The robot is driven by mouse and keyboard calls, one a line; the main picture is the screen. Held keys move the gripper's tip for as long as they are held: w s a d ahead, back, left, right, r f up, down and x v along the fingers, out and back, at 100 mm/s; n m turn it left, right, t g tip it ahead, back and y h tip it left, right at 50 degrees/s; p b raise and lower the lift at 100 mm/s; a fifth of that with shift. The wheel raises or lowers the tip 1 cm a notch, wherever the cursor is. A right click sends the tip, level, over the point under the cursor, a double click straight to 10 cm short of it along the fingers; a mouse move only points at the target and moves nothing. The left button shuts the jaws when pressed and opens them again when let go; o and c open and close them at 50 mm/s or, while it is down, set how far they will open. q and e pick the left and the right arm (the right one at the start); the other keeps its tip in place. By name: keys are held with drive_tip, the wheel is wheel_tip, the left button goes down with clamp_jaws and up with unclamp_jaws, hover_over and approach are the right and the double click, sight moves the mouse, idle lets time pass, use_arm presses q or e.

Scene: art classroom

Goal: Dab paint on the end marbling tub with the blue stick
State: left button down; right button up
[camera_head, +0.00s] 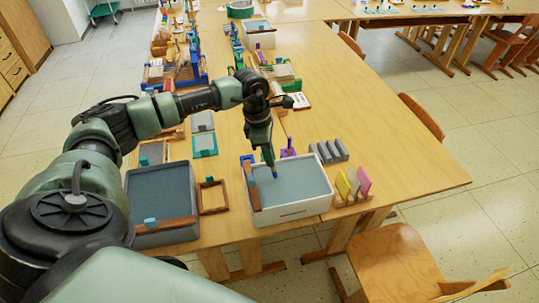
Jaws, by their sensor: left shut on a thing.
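My left gripper (260,138) reaches down over the white marbling tub and is shut on a slim stick (268,157). The stick points down and its blue tip (274,174) is over the left part of the tub's grey-blue surface. I cannot tell whether the tip touches that surface. The white tub (296,211) stands near the table's front edge, with a brown wooden bar along its left side. A dark grey tub (189,233) with a similar filling stands to its left, partly hidden by my arm. My right gripper does not show.
A small wooden frame (212,197) lies between the tubs. Right of the white tub stand a rack of coloured combs (352,187) and several grey blocks (329,151). Craft supplies crowd the far left of the table. The table's right side is clear. Chairs stand around.

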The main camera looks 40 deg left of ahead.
use_arm(q)
drive_tip(key=shift+f+b, duration=0.3)
drive_tip(key=shift+f, duration=0.05)
idle(0.3)
drive_tip(key=shift+r+p, duration=1.05)
drive_tip(key=shift+r, duration=0.7)
drive_tip(key=shift+r+p, duration=1.85)
drive_tip(key=shift+r, duration=1.45)
